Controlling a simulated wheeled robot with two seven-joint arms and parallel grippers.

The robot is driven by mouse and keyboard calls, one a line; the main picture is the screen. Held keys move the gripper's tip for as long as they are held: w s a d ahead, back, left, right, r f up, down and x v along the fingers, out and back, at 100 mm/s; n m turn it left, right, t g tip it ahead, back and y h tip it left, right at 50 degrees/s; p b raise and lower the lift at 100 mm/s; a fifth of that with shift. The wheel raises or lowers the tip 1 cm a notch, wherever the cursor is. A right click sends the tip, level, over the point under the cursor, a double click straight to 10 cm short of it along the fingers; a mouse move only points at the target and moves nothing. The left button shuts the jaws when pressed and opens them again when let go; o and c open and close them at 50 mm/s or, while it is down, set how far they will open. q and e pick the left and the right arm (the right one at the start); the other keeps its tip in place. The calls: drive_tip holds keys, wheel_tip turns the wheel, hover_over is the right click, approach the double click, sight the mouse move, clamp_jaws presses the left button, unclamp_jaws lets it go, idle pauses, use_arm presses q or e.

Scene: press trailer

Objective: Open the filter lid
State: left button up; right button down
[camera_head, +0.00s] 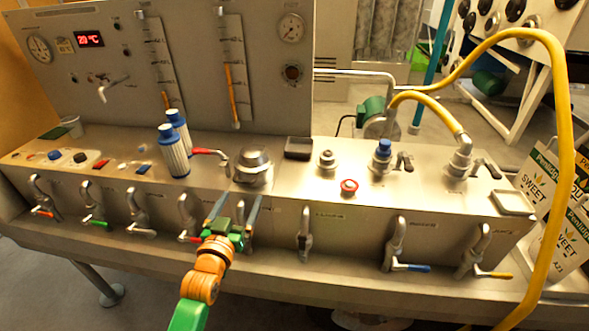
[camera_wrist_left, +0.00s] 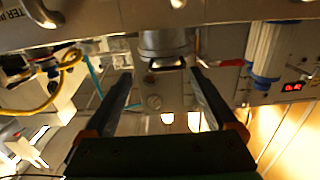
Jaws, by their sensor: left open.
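The filter lid (camera_head: 254,160) is a round, silvery metal cap on a short housing on top of the steel bench. It also shows at the top middle of the left wrist view (camera_wrist_left: 165,42), upside down, with a small squared metal piece at its edge. My left gripper (camera_head: 237,204) is in front of the bench's front edge, just below the lid in the picture. Its two long fingers are apart with nothing between them, and they point toward the lid. In the left wrist view the fingertips (camera_wrist_left: 160,75) stand either side of the lid's line, apart from it. My right gripper is not in view.
Two blue-and-white filter cartridges (camera_head: 173,154) and a red-handled valve (camera_head: 209,151) stand left of the lid. A dark box (camera_head: 299,148) is at its right. Several tap handles line the bench front. A yellow hose (camera_head: 563,130) arcs at the right.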

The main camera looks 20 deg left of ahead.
sight(243, 183)
use_arm(q)
drive_tip(key=x, duration=0.2)
drive_tip(key=a+x, duration=0.1)
drive_tip(key=x, duration=0.1)
drive_tip(key=r+x, duration=0.1)
drive_tip(key=x, duration=0.1)
drive_tip(key=shift+w+a, duration=0.2)
drive_tip(key=shift+a, duration=0.05)
drive_tip(key=shift+s, duration=0.1)
drive_tip(key=shift+c, duration=0.7)
clamp_jaws()
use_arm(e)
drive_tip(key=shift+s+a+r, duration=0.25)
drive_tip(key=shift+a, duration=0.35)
